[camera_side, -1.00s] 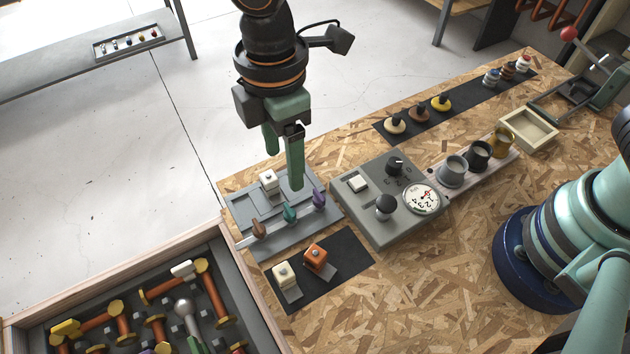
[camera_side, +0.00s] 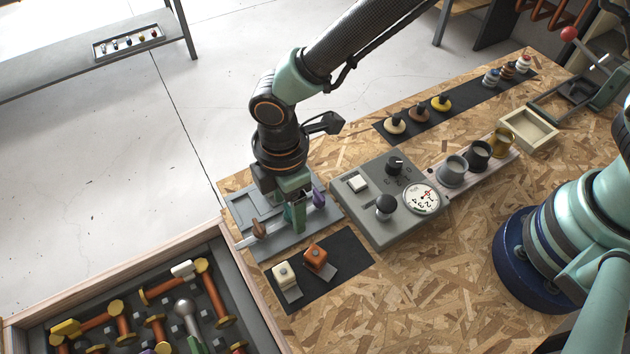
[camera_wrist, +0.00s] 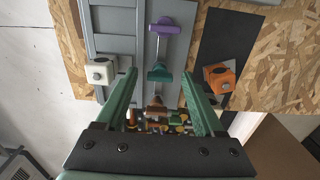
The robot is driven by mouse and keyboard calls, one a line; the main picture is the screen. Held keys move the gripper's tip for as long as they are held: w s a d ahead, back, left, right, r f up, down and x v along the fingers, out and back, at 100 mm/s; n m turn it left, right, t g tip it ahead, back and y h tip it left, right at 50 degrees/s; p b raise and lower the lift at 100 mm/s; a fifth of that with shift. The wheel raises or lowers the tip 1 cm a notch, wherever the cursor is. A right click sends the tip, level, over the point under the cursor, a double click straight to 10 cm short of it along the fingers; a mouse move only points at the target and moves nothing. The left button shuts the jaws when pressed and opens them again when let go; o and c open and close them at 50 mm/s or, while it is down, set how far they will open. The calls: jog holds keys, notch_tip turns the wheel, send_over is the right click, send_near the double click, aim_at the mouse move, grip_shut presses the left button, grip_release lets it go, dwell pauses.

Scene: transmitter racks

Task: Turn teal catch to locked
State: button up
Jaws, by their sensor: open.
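In the wrist view the teal catch (camera_wrist: 160,73) sits on the grey panel, between a purple catch (camera_wrist: 165,27) and a brown catch (camera_wrist: 155,110). My gripper (camera_wrist: 159,77) is open, with one green finger on each side of the teal catch and a visible gap to both. In the side view my gripper (camera_side: 297,218) is low over the grey panel (camera_side: 243,207). It hides the teal catch there. The brown catch (camera_side: 259,228) and the purple catch (camera_side: 318,196) show on either side of it.
A cream block (camera_side: 284,274) and an orange block (camera_side: 315,257) stand on a black mat near the panel. A grey control box (camera_side: 375,225) with a knob and dial is to the right. A wooden-walled bin (camera_side: 120,262) of parts is at lower left.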

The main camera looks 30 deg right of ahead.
grip_shut()
dwell(0.3)
jog(key=m, duration=0.4)
jog(key=shift+m, duration=0.4)
jog(key=m, duration=0.9)
jog(key=shift+m, duration=2)
